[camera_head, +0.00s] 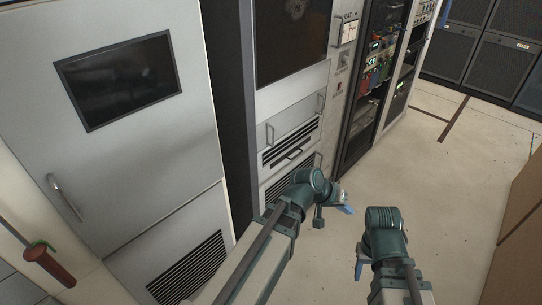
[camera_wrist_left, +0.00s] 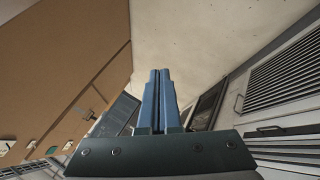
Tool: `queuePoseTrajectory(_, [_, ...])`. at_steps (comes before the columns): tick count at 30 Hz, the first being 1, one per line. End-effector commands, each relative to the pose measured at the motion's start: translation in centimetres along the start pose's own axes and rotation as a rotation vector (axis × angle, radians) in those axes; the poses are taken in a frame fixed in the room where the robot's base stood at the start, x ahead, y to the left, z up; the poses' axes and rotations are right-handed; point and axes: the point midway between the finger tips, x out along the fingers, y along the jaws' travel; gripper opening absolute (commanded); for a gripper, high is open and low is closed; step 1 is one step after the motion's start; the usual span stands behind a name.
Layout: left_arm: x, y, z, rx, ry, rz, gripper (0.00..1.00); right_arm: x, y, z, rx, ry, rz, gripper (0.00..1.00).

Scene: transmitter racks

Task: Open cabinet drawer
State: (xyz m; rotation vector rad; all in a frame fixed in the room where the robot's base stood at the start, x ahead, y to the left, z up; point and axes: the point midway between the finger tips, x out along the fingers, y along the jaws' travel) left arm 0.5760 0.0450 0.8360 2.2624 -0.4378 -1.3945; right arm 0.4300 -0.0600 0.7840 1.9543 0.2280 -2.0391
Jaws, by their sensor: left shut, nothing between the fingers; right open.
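The grey cabinet (camera_head: 292,100) stands in the middle of the head view. Its drawer front (camera_head: 290,130) is pale, with side handles, dark vent slots and a small dark handle (camera_head: 294,154) low in its middle. It looks closed. My left gripper (camera_head: 347,209) is to the right of the cabinet's lower part, clear of the handle. Its blue fingers (camera_wrist_left: 156,75) are shut together and empty in the left wrist view, pointing at the floor and away from the vented panels (camera_wrist_left: 285,75). My right gripper (camera_head: 358,268) is open, lower and farther right, with one blue finger clearly visible.
A tall pale cabinet (camera_head: 130,170) with a dark window and a door handle fills the left. Open equipment racks (camera_head: 375,70) stand beyond the grey cabinet. Pale floor (camera_head: 450,180) is free on the right, up to a brown box-like surface (camera_head: 522,225).

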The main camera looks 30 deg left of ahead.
Motion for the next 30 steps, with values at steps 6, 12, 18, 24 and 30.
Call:
queuePoseTrajectory(6, [0.6,-8.5,-9.2,-0.346,0.447,0.233,0.00,8.9,-0.8,-0.5,-0.001,0.000,0.001,0.50])
queuePoseTrajectory(12, [-4.3,-19.2,-15.1,-0.671,0.841,0.376,0.00,14.4,-1.4,-0.8,-0.001,0.000,0.002,0.50])
queuePoseTrajectory(18, [-8.8,-27.9,-16.6,-0.900,1.095,0.444,0.00,17.5,-1.6,-1.0,-0.001,0.000,0.002,0.50])
queuePoseTrajectory(24, [-10.6,-30.8,-16.7,-0.984,1.180,0.466,0.00,18.1,-1.7,-1.1,-0.001,0.000,0.002,0.50])
queuePoseTrajectory(30, [-10.7,-30.8,-17.0,-0.986,1.182,0.467,0.00,17.9,-1.7,-1.1,-0.001,0.000,0.002,0.50])
